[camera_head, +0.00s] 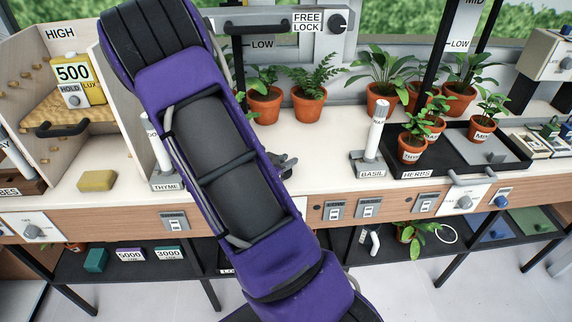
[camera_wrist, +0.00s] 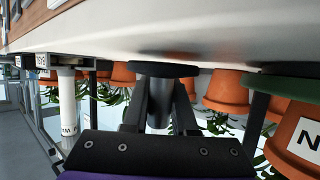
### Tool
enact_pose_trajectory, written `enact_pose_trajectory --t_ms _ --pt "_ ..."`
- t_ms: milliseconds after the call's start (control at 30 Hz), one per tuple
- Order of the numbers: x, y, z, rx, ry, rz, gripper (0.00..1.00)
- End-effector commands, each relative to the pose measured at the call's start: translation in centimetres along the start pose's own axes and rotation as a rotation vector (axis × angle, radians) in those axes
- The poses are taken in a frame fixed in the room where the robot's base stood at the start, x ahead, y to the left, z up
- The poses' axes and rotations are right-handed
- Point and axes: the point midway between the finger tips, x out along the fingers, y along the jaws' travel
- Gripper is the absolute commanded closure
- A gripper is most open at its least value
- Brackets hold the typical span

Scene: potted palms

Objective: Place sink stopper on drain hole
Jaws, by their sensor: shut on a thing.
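In the wrist view, which is upside down, my gripper (camera_wrist: 159,95) is shut on the sink stopper. The stopper (camera_wrist: 165,70) shows as a dark round disc with a grey stem between the two fingers. Its disc faces the white worktop (camera_wrist: 215,38) and is close to it; I cannot tell whether they touch. In the head view, only a dark part of my gripper (camera_head: 283,165) shows at the right edge of my purple arm, over the worktop; the stopper is hidden there. I cannot make out the drain hole in either view.
Potted plants (camera_head: 309,103) stand along the back of the worktop. A white post labelled BASIL (camera_head: 372,135) stands right of my gripper, with a black HERBS tray (camera_head: 513,163) beyond. A yellow sponge (camera_head: 97,180) lies at left. The worktop between arm and BASIL is mostly clear.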

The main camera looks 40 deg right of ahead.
Motion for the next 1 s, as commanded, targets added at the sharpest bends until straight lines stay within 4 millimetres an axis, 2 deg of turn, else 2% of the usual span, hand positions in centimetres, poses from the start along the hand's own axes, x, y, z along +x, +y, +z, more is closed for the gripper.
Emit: enact_pose_trajectory --t_ms 33,400,433,567,600,867,1000 --pt "0.24 0.01 0.55 -0.001 0.000 0.000 1.00" --pt "0.36 -0.05 0.86 0.001 0.001 -0.001 1.00" --pt "0.33 -0.05 0.80 0.001 0.001 -0.001 0.71" --pt "0.32 -0.05 0.77 0.001 0.001 -0.001 0.47" --pt "0.31 -0.05 0.77 0.001 0.001 -0.001 0.44" --pt "0.28 -0.05 0.68 0.001 0.001 -0.001 0.44" --pt "-0.58 -0.14 0.35 -0.001 0.000 -0.004 0.44"
